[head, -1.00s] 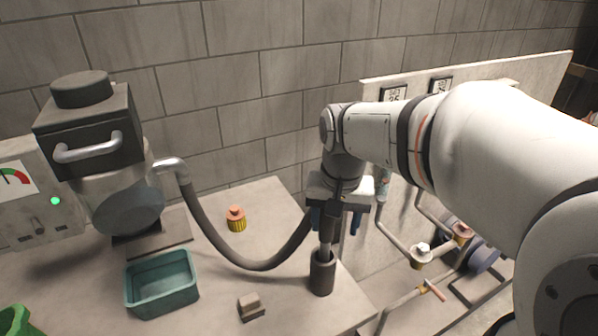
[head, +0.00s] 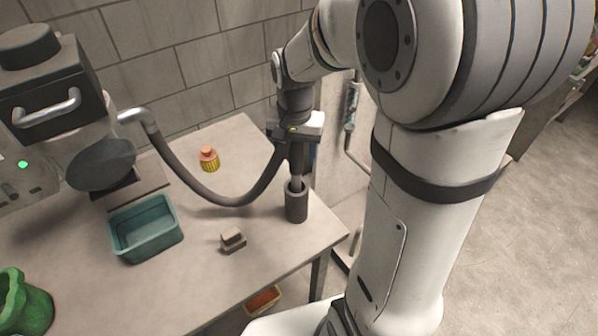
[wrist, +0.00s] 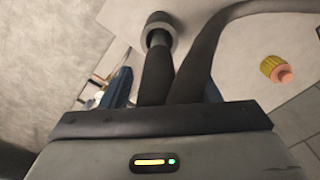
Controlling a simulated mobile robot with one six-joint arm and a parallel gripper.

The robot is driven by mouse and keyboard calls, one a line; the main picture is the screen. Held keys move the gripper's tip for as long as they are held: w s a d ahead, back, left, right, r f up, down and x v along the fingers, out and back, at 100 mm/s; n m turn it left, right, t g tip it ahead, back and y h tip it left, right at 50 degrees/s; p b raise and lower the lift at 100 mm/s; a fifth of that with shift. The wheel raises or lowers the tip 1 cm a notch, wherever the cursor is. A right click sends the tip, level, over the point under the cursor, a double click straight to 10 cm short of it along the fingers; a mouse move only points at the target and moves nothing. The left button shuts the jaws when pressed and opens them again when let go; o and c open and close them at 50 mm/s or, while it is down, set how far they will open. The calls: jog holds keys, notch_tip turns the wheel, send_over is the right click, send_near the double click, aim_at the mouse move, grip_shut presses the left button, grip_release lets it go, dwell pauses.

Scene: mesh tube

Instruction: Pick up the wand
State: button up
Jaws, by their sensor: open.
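The wand is a dark upright tube (head: 297,165) with its lower end in a black cylindrical holder (head: 297,206) near the table's right edge. A thick dark hose (head: 226,200) runs to its top. My gripper (wrist: 166,88) is open above the holder, pointing down, with blue fingers on either side of the wand (wrist: 156,78) in the wrist view. The hose (wrist: 205,62) also passes close to the right finger there. I cannot tell whether either finger touches the wand. The holder (wrist: 157,24) shows at the top of the wrist view.
On the table (head: 205,242) are a teal bin (head: 145,232), a small brown block (head: 233,241) and a yellow-and-pink capped piece (head: 208,159). A dark machine with a handle (head: 48,105) stands at the left. A green container (head: 22,303) is at front left.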

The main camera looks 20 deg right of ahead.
jog(key=shift+c, duration=0.4)
grip_shut()
